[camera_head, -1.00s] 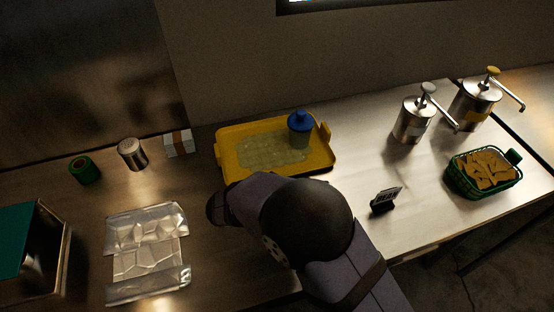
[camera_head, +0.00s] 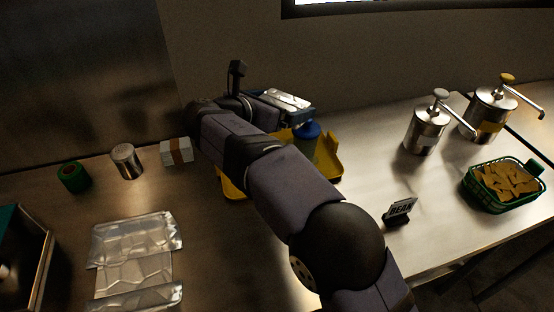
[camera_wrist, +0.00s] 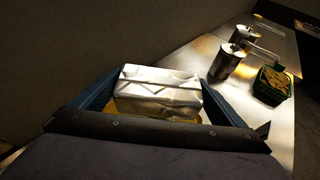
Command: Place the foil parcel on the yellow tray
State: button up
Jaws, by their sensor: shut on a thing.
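The foil parcel (camera_wrist: 160,88) is a silvery, creased block held between the blue fingers of my gripper (camera_wrist: 158,98) in the wrist view. In the head view the parcel (camera_head: 286,100) shows above the back of the yellow tray, and my gripper (camera_head: 278,108) is shut on it. The yellow tray (camera_head: 328,172) lies on the counter, and my arm hides much of it. In the wrist view a little yellow shows under the parcel. I cannot tell whether the parcel touches the tray.
Two metal pump dispensers (camera_head: 427,128) and (camera_head: 489,112) stand at right, by a green basket of chips (camera_head: 503,187) and a small black sign (camera_head: 399,212). At left are a sheet of foil (camera_head: 135,262), a metal can (camera_head: 126,161), a green roll (camera_head: 73,177) and a banded white stack (camera_head: 176,151).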

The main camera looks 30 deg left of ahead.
jog(key=shift+a+n+y, duration=0.45)
jog(key=shift+n+y, duration=0.25)
jog(key=shift+y, duration=0.1)
notch_tip(320, 180, down, 18)
jog(key=shift+f+p, duration=0.1)
jog(key=shift+p, duration=0.9)
jog(key=shift+f, duration=0.15)
jog(key=o, duration=0.9)
jog(key=b+v, duration=0.2)
jog(key=v, duration=1)
